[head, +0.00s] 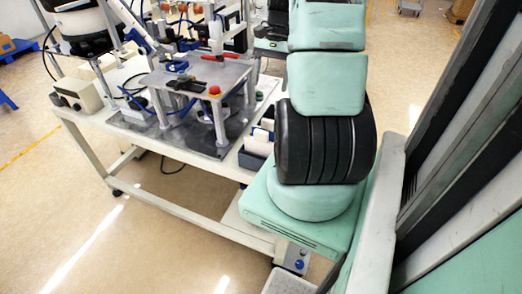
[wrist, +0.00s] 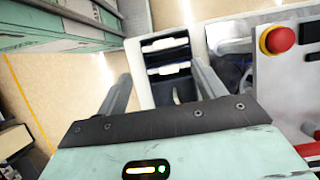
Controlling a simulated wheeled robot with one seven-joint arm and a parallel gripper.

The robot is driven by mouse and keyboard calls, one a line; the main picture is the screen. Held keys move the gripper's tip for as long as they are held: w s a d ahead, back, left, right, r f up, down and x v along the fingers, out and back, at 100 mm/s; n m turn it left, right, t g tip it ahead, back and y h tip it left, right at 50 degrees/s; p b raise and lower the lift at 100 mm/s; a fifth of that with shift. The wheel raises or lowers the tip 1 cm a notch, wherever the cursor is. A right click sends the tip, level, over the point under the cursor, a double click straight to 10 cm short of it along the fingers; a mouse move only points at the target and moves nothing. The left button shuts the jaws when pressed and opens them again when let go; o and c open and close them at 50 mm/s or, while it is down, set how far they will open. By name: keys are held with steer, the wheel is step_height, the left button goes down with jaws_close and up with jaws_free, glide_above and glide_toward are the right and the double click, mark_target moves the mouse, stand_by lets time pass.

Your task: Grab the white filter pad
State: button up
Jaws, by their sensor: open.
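In the wrist view, my gripper (wrist: 162,68) is open, with its two grey fingers apart. Past the fingertips is a dark slotted bin (wrist: 146,58) with white edges of pad-like pieces in it. One white piece (wrist: 165,45) lies in the far slot and another (wrist: 167,70) in the nearer slot; I cannot tell for certain which is the filter pad. Nothing shows held between the fingers. In the head view, white rolled or rounded pieces (head: 259,142) show beside my arm at the bench's right end. My gripper is hidden there behind my arm.
A raised metal plate (head: 193,78) with a red button (head: 214,90) stands on the white bench (head: 98,130); the red button (wrist: 279,39) is also right of my gripper in the wrist view. A beige control box (head: 77,93) sits at the bench's left. Floor in front is clear.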

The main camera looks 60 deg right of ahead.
steer(key=p, duration=0.3)
glide_above(261, 131)
steer(key=d, duration=0.1)
step_height(261, 131, down, 10)
steer(key=f, duration=0.1)
steer(key=shift+d+f+p+x, duration=0.15)
steer(key=shift+p+x, duration=0.2)
steer(key=shift+x, duration=0.5)
steer(key=shift+d+p+x, duration=0.2)
steer(key=shift+p+x, duration=0.1)
steer(key=shift+x, duration=0.5)
steer(key=shift+d+f+p+x, duration=0.15)
steer(key=shift+p+x, duration=0.2)
steer(key=shift+x, duration=0.5)
steer(key=shift+r, duration=0.1)
steer(key=c, duration=1.3)
